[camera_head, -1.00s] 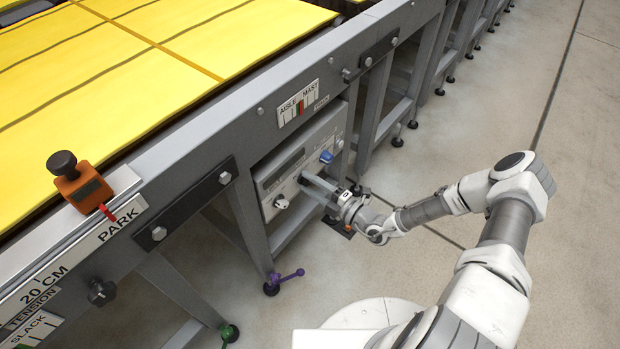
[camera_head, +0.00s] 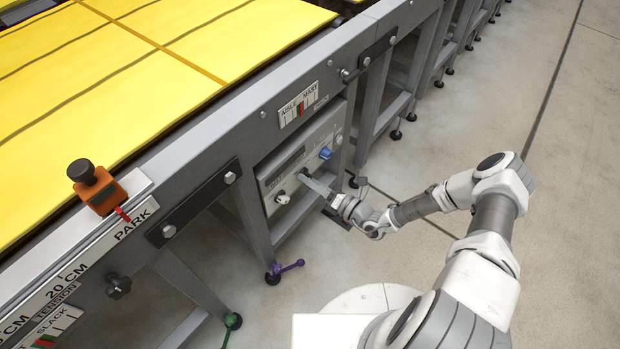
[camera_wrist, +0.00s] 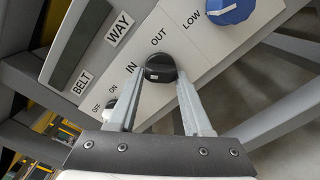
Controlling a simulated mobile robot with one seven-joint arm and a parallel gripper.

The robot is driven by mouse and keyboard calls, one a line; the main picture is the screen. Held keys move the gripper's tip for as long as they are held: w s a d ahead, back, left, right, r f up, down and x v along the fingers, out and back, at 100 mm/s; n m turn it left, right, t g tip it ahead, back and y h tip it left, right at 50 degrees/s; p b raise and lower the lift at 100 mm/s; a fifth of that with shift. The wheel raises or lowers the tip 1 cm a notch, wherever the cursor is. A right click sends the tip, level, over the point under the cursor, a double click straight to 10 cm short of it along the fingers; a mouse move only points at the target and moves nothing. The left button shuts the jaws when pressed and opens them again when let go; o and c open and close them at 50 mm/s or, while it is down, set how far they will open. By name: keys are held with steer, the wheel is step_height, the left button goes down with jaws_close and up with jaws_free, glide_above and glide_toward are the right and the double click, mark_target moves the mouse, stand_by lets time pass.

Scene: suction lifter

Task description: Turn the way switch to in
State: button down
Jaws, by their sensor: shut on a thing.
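The way switch is a black knob (camera_wrist: 160,68) on a pale panel, with the labels WAY, IN and OUT beside it in the wrist view. IN lies to its left and OUT above it. My gripper (camera_wrist: 158,75) is shut on the knob, one finger on each side. A pale mark shows on the knob's face, but I cannot tell surely which label it points to. In the head view my gripper (camera_head: 305,178) reaches the front of the control panel (camera_head: 270,180), and its fingers hide the knob.
A blue knob (camera_head: 326,153) sits to the right on the panel, by LOW in the wrist view. A white knob (camera_head: 282,199) is at lower left, near OFF and ON. A purple handle (camera_head: 287,270) sticks out below by a table leg. The floor on the right is clear.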

steer(key=shift+n, duration=0.6)
steer(key=shift+c, duration=1.8)
jaws_free()
steer(key=shift+d, duration=0.15)
steer(key=p+v, duration=0.1)
steer(key=v, duration=1.6)
steer(key=shift+p, duration=0.3)
steer(key=shift+s, duration=0.1)
